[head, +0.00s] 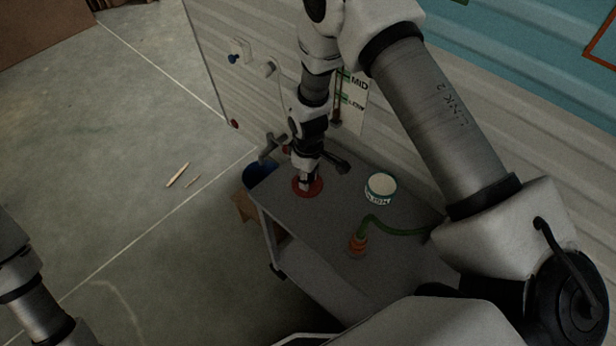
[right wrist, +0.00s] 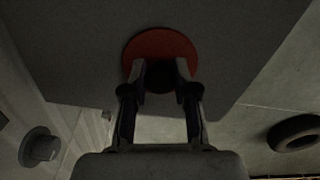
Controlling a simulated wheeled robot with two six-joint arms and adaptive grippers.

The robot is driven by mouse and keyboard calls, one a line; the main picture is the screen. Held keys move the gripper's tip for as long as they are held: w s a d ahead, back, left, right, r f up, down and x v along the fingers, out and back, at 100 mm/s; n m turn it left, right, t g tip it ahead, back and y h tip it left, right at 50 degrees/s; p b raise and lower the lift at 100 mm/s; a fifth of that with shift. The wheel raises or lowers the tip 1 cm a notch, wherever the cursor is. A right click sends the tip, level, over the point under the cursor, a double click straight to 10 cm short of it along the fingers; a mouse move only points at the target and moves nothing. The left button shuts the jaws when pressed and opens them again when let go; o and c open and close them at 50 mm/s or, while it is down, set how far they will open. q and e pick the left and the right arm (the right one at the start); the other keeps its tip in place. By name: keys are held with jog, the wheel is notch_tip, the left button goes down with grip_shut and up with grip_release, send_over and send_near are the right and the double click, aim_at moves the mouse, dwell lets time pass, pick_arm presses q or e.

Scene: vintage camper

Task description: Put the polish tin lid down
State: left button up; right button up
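The polish tin lid, a flat red disc (head: 314,192), is at the far left part of the grey cart top (head: 331,213). I cannot tell whether it touches the top or is just above it. It also shows in the right wrist view (right wrist: 160,42). My right gripper (head: 306,183) points down over it. Its two fingers (right wrist: 161,76) are close around a dark piece at the lid's middle and hide part of the disc. A round white and green tin (head: 380,187) stands to the right, apart from the lid. My left gripper is out of view.
A green hose (head: 392,229) with an orange end (head: 358,244) lies on the cart nearer me. The camper wall (head: 250,98) is close behind. The cart top between lid and hose is clear.

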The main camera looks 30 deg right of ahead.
jog(key=o, duration=0.4)
jog(key=shift+w, duration=0.1)
notch_tip(320, 180, up, 12)
jog(key=shift+r, duration=0.15)
dwell(0.3)
